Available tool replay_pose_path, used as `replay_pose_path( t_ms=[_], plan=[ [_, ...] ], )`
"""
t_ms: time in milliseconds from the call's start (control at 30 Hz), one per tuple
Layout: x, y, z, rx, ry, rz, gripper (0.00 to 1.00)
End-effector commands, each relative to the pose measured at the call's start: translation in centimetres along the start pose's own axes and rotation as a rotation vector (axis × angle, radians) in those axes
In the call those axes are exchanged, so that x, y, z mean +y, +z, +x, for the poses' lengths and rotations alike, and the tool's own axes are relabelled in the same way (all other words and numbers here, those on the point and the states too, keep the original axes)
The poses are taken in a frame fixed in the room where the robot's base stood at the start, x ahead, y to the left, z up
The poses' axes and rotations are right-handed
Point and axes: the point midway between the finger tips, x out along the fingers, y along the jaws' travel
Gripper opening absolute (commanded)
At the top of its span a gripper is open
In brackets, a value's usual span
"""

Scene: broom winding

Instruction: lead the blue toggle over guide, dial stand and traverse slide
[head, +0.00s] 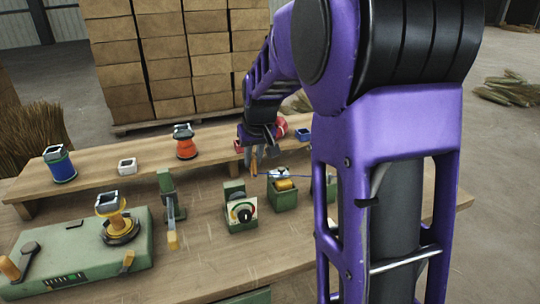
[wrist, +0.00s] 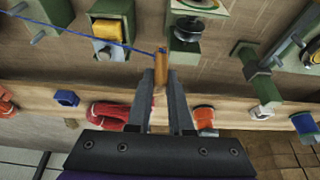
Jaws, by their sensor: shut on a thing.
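My gripper (wrist: 161,74) is shut on a small wooden toggle (wrist: 162,67) with blue cord at its end. In the head view, my gripper (head: 255,150) holds the toggle above the table, behind the dial stand and left of the guide. The blue cord (wrist: 60,31) runs taut from the toggle across the guide, a green block with a yellow roller (head: 285,193); whether it is seated there I cannot tell. The dial stand (head: 240,212) stands left of the guide, no cord on it. The green post with a lever (head: 168,200), seemingly the traverse slide, stands further left.
A green winder (head: 75,258) with a yellow spool stands at front left. The raised rear shelf holds a blue spool (head: 60,165), a white cup (head: 127,167), an orange spool (head: 185,143) and a red coil (head: 281,128). My arm hides the table's right part.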

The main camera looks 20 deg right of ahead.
Motion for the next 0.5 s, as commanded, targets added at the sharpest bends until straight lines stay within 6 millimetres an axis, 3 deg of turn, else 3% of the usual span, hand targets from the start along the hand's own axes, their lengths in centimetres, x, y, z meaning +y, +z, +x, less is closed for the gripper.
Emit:
replay_pose_path(
  t_ms=[500],
  plan=[
    [-8.5, 0.0, 0.0, 0.0, -0.002, -0.005, 0.0]
  ],
)
